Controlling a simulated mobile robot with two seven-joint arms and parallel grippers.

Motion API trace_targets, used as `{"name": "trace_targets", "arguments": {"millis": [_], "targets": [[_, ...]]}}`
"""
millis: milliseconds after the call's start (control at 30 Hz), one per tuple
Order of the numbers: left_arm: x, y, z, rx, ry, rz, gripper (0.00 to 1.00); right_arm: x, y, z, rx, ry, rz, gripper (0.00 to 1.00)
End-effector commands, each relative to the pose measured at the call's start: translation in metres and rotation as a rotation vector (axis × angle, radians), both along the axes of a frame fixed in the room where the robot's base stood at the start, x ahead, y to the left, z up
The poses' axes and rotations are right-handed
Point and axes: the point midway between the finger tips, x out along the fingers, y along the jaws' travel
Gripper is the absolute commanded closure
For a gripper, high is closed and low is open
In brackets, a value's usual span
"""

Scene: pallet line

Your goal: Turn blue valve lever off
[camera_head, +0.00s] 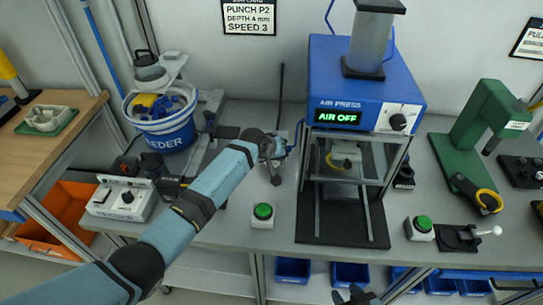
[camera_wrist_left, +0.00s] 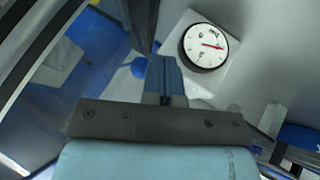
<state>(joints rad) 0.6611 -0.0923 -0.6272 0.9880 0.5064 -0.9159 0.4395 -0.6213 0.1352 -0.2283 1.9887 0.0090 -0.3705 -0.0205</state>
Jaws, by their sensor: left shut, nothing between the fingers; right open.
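My left arm reaches across the bench in the head view, and its gripper (camera_head: 277,147) is beside the left side of the blue air press (camera_head: 370,95). In the left wrist view the left gripper (camera_wrist_left: 165,65) is shut and empty. A round blue part (camera_wrist_left: 140,67), possibly the valve lever, shows just left of the fingertips; I cannot tell whether they touch. A round gauge (camera_wrist_left: 204,46) with a red needle is beyond the fingers. The press display (camera_head: 337,117) reads "AIR OFF". My right gripper (camera_head: 356,296) is open and empty at the bottom edge of the head view.
A green push button (camera_head: 263,212) stands in front of the left gripper, and another (camera_head: 420,227) stands right of the press. A blue-rimmed feeder bowl (camera_head: 160,119) is at the left. A green hand press (camera_head: 478,125) is at the right.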

Motion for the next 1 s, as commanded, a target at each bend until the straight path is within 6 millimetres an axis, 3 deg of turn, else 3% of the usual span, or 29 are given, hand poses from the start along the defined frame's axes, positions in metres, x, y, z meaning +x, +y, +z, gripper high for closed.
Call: {"name": "trace_targets", "arguments": {"millis": [400,1000], "targets": [[0.004,-0.023,0.000,-0.003,0.000,-0.001,1.00,0.004,-0.001,0.003,-0.001,-0.011,-0.002,0.57],[0.006,-0.031,0.005,-0.010,-0.009,-0.006,1.00,0.002,0.000,-0.002,-0.001,-0.001,0.000,0.57]]}}
